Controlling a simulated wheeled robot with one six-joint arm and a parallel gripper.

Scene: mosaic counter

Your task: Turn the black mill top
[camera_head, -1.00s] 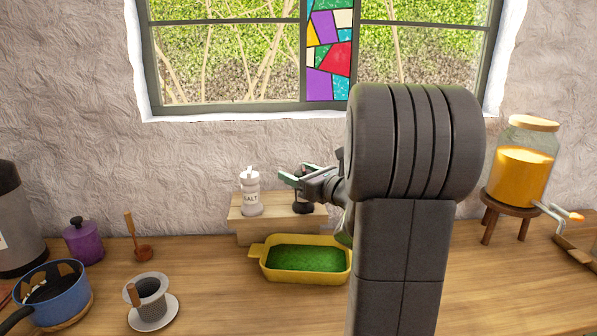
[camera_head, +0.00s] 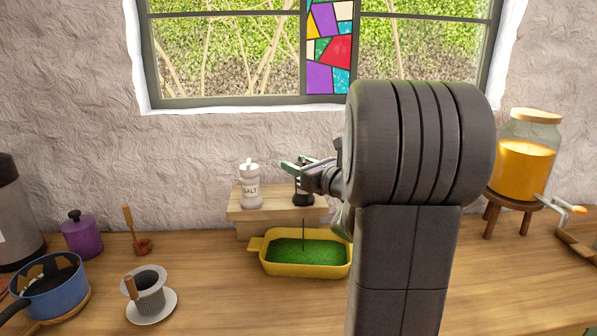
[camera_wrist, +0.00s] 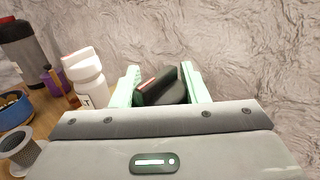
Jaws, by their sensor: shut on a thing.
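A white salt shaker (camera_head: 250,187) stands left of the mill on the wooden shelf (camera_head: 250,214); it is close beside my gripper in the wrist view (camera_wrist: 88,85). A juice jar (camera_head: 525,160) is at right. A blue pot (camera_head: 52,290) and a strainer cup (camera_head: 150,290) are at left.

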